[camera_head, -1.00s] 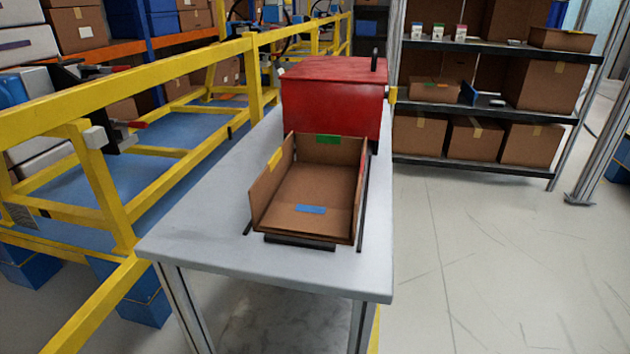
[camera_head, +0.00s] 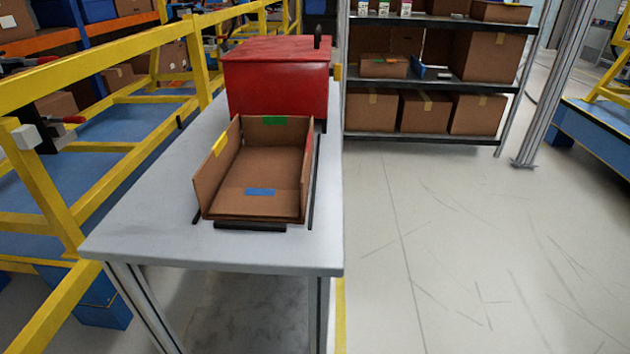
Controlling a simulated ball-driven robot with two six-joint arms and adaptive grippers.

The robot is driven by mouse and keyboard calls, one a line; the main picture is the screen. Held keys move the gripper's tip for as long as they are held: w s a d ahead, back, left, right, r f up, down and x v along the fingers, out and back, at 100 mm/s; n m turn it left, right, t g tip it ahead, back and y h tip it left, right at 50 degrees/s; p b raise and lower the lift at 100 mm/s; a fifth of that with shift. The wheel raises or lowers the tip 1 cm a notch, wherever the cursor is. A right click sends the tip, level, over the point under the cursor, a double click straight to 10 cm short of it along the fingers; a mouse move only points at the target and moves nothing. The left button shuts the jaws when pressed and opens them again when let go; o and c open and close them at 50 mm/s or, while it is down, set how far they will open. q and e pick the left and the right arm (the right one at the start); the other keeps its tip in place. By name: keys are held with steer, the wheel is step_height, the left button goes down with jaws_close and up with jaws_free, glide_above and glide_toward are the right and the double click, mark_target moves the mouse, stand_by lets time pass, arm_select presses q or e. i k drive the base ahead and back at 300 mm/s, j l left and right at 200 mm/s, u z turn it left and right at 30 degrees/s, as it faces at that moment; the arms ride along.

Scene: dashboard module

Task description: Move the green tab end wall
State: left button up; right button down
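A brown cardboard tray (camera_head: 225,203) stands on the grey table (camera_head: 135,225). Its far end wall carries a green tab (camera_head: 274,120) at the top and stands upright. Its left wall carries a yellow tab (camera_head: 219,145). A blue tab (camera_head: 260,192) lies near the front of the tray. The right wall (camera_head: 307,170) is upright, with a bit of red near its far end. The front end looks low or folded flat. Neither of my grippers shows in the view.
A red box (camera_head: 277,85) stands on the table just behind the tray. Black strips (camera_head: 250,226) lie around the tray. A yellow rail frame (camera_head: 105,75) runs along the left. A shelf with boxes (camera_head: 424,115) stands behind. The floor on the right (camera_head: 450,250) is clear.

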mark_target(278, 131)
steer(key=l+z, duration=0.3)
steer(key=i+l+z, duration=0.25)
steer(key=l, duration=0.15)
steer(key=l+z, duration=0.3)
steer(key=i+l, duration=0.8)
steer(key=i+j+u, duration=0.15)
steer(key=i+u, duration=0.15)
steer(key=u, duration=0.2)
steer(key=i+u, duration=0.3)
steer(key=u, duration=0.15)
steer(key=i+l+u, duration=0.15)
steer(key=i+u, duration=0.15)
steer(key=u, duration=0.2)
steer(key=i+l+u, duration=0.2)
steer(key=u, duration=0.3)
steer(key=i+u, duration=0.2)
steer(key=u, duration=0.25)
steer(key=i+u, duration=0.15)
steer(key=u, duration=0.3)
steer(key=i+u, duration=0.2)
steer(key=u, duration=0.25)
steer(key=i+l+u, duration=0.15)
steer(key=u, duration=0.3)
steer(key=i+l+u, duration=0.1)
steer(key=l+u, duration=0.15)
steer(key=u, duration=0.2)
steer(key=l+u, duration=0.15)
steer(key=u, duration=0.7)
steer(key=k+l+u, duration=0.2)
steer(key=k+u, duration=0.7)
